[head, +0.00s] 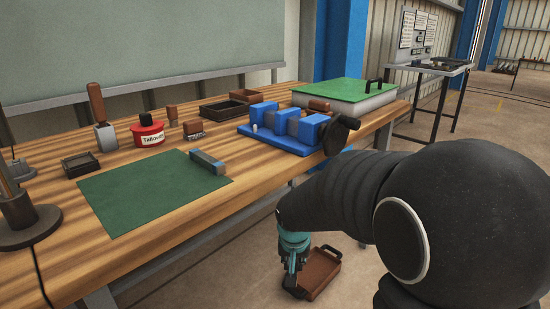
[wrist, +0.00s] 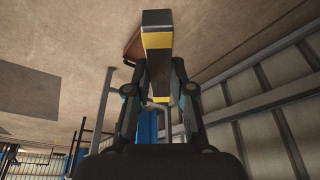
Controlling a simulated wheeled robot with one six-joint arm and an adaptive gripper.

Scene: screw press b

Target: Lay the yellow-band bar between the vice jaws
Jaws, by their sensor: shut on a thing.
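My gripper (head: 294,262) hangs low in front of the bench, over the floor. In the wrist view my gripper (wrist: 159,72) is shut on the yellow-band bar (wrist: 157,18), a grey bar with a yellow band near its outer end. The bar is hard to make out in the head view. The blue vice (head: 283,142) stands on the bench near the front edge, with its dark handle (head: 338,133) on the right. The vice jaws are seen at an angle, and I cannot tell how wide the gap between them is.
A blue-banded grey bar (head: 206,160) lies on the green mat (head: 130,200). A red tin (head: 147,132), small dark trays (head: 222,109) and a green-topped plate (head: 345,92) are also on the bench. A brown tray (head: 322,270) is on the floor beside my gripper.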

